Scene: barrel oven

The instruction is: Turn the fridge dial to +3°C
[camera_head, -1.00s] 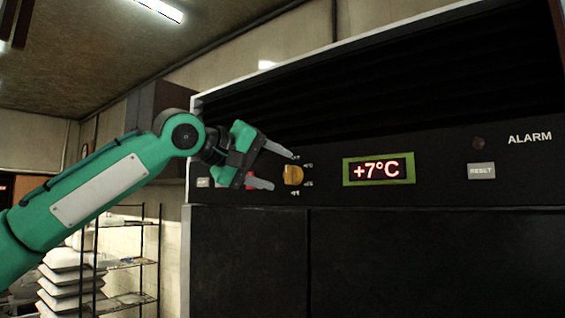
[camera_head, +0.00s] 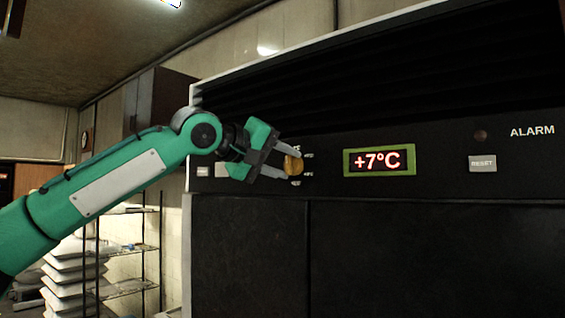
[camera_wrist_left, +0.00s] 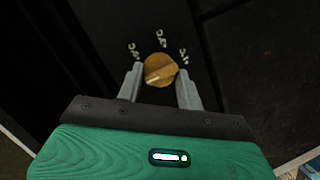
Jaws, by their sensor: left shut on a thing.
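The fridge dial (camera_head: 293,164) is a round orange-yellow knob on the dark control panel. My left gripper (camera_head: 288,162) is at the dial, with one finger above it and one below. In the left wrist view the dial (camera_wrist_left: 160,70) sits between the two fingertips of the left gripper (camera_wrist_left: 160,78), which are shut on it. Temperature marks stand around the dial, too small to read surely. The display (camera_head: 378,161) reads +7°C in a green frame. My right gripper is not in view.
A reset button (camera_head: 482,163) and a dark alarm lamp (camera_head: 480,136) are on the panel to the right. A wire shelf rack (camera_head: 128,250) and stacked white sacks (camera_head: 75,270) stand at the lower left. The space before the panel is clear.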

